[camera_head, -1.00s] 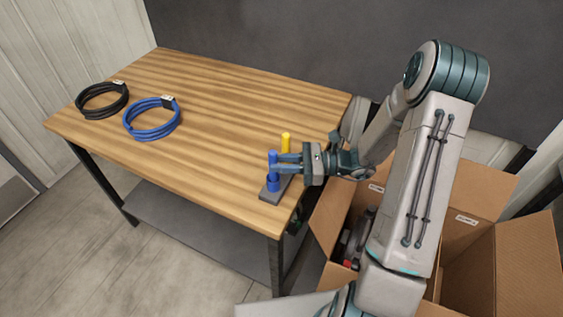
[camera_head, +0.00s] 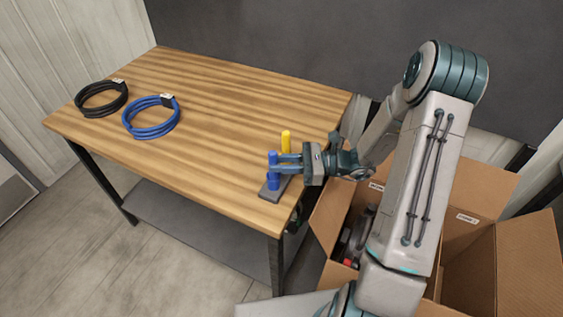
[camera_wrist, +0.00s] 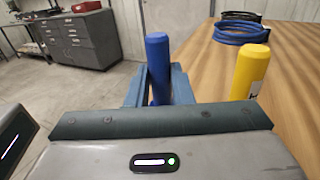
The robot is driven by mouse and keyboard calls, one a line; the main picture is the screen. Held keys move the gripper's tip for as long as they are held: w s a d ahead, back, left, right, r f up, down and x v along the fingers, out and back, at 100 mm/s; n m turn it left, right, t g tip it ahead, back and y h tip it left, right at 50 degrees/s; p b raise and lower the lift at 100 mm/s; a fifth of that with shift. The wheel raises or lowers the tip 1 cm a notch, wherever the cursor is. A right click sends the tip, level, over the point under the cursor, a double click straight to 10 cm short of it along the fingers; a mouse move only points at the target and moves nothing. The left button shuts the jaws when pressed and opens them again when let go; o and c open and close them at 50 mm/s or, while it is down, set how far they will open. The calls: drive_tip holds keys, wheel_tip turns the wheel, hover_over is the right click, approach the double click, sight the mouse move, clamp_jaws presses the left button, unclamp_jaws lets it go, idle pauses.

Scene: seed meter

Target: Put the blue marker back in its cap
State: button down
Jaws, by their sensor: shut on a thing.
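The blue marker (camera_head: 272,160) stands upright above a dark block (camera_head: 270,194) near the table's front right corner. My gripper (camera_head: 278,163) reaches in from the right and is shut on the blue marker. In the wrist view the blue marker (camera_wrist: 158,68) rises between my two fingers. The blue cap (camera_head: 273,184) stands on the block directly under the marker. The two look lined up, with little or no gap, but I cannot tell how deep the marker sits. The cap is hidden in the wrist view.
A yellow marker (camera_head: 286,141) stands upright just behind the blue one, close to my fingers. A blue cable coil (camera_head: 151,119) and a black cable coil (camera_head: 102,98) lie at the table's left. The wooden table (camera_head: 215,115) is clear between. An open cardboard box (camera_head: 480,244) stands at the right.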

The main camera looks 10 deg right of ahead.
drive_tip(key=shift+f, duration=0.35)
idle(0.3)
drive_tip(key=c, duration=1.2)
unclamp_jaws()
